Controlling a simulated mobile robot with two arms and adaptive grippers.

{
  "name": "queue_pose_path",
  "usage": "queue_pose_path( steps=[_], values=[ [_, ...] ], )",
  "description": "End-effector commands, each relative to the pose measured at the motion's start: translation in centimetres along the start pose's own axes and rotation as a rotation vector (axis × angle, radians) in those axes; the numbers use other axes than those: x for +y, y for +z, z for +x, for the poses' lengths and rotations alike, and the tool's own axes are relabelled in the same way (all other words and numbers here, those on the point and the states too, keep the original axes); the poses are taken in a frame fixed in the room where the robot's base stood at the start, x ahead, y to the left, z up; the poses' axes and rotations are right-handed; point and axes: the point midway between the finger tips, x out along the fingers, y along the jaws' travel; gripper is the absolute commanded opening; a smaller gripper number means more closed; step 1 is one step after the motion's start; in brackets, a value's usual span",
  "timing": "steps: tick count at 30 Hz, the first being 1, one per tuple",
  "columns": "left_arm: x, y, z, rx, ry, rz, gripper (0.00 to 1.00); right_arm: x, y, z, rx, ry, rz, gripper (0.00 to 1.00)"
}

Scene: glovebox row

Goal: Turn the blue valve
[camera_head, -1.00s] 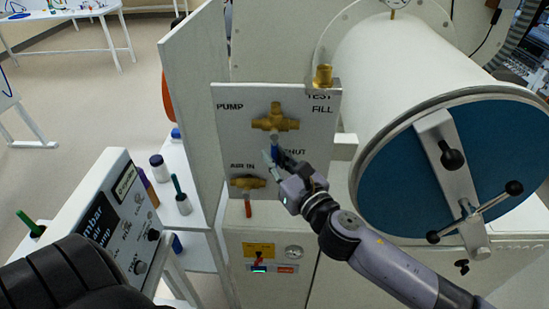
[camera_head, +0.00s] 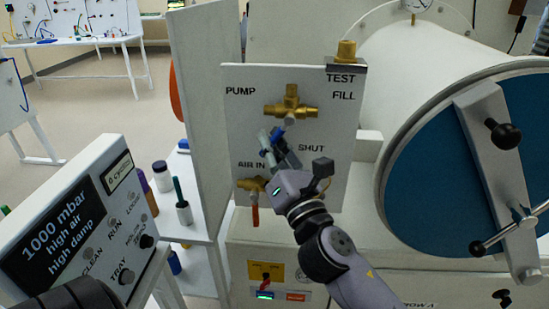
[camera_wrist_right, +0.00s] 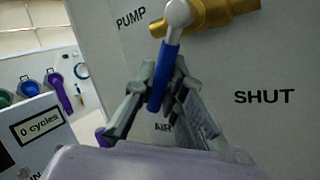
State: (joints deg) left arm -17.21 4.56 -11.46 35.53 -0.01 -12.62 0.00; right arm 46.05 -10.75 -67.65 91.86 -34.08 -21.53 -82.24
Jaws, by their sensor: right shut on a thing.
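The blue valve is a brass body (camera_head: 290,111) on the white panel, between the words PUMP and FILL. Its blue-sleeved handle (camera_wrist_right: 163,72) hangs from a pale knob and slants down and a little left in the right wrist view. My right gripper (camera_head: 272,147) is shut on this handle, a finger on each side; the fingers partly hide it in the head view. The word SHUT stands to the right of the gripper. My left gripper is not in view.
A second brass valve (camera_head: 252,184) with a red handle (camera_head: 255,216) sits just below, by AIR IN. A white upright board (camera_head: 205,100) stands left of the panel. A large cylinder with a blue door (camera_head: 440,165) is at right. A control box (camera_head: 75,225) is at lower left.

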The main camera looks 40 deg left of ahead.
Motion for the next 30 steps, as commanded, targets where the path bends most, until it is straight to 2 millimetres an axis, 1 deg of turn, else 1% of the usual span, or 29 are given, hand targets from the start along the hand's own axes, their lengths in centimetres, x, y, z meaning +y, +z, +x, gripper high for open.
queue_pose_path(
  steps=[1, 3, 16, 17, 18, 26, 30],
  values=[
    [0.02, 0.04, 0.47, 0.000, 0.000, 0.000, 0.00, -0.10, -0.26, -0.04, -0.005, -0.001, 0.010, 0.00],
    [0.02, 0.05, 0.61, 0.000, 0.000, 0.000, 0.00, -0.01, -0.17, 0.03, -0.011, -0.002, 0.018, 0.00],
    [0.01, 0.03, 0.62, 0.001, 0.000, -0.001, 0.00, 0.11, -0.01, 0.11, -0.016, -0.002, 0.026, 0.00],
    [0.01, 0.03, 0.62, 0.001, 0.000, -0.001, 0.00, 0.11, -0.01, 0.11, -0.016, -0.002, 0.026, 0.12],
    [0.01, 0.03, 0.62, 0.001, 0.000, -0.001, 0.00, 0.11, -0.01, 0.11, -0.016, -0.001, 0.026, 0.15],
    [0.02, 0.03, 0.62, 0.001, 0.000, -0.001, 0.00, 0.12, -0.01, 0.11, -0.016, -0.001, 0.025, 0.32],
    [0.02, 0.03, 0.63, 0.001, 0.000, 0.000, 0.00, 0.13, 0.00, 0.11, -0.016, -0.001, 0.025, 0.32]
  ],
)
